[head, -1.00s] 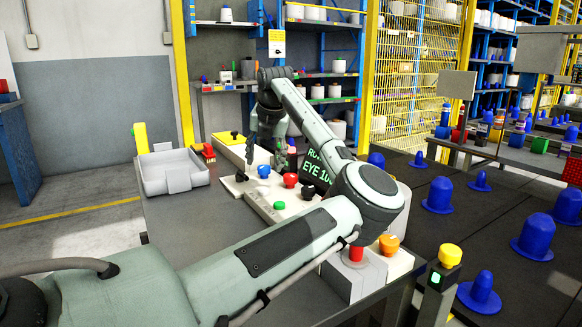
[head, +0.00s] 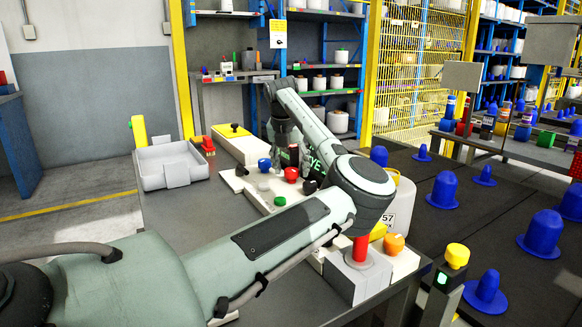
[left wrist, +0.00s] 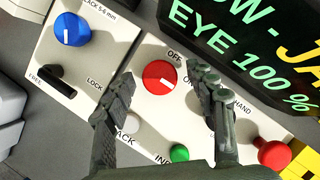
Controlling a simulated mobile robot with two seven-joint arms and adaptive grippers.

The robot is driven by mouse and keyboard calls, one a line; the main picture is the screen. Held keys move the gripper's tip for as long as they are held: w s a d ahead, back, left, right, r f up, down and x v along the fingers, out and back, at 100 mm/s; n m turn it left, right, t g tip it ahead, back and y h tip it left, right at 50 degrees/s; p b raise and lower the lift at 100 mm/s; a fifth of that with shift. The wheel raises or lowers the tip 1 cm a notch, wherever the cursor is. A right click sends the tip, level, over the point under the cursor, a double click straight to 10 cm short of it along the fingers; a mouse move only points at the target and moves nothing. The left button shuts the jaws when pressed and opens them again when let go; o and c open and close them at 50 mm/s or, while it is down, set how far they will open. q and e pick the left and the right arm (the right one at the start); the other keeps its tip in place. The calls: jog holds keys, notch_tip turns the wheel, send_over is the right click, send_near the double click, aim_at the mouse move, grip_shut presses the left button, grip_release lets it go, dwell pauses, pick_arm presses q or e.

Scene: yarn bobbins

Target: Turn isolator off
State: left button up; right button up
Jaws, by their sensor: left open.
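The red rotary knob (left wrist: 158,76), with OFF and ON lettered beside it, sits on a pale control panel (left wrist: 66,10). Its white mark appears to point toward ON in the left wrist view. The knob also shows in the head view (head: 291,174). My left gripper (left wrist: 163,84) is open, with its fingers on either side of the lower part of the knob in the picture. It also shows above the panel in the head view (head: 290,163). I cannot tell whether the fingers touch the knob. My right gripper is not in view.
A blue knob (left wrist: 71,29), a black lever (left wrist: 56,78) marked FREE and LOCK, a green button (left wrist: 179,153) and a red button (left wrist: 274,154) surround it. A dark display (left wrist: 235,30) stands close by. A grey tray (head: 170,166) lies left.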

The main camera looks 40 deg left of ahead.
pick_arm(q)
jog(key=shift+c, duration=0.2)
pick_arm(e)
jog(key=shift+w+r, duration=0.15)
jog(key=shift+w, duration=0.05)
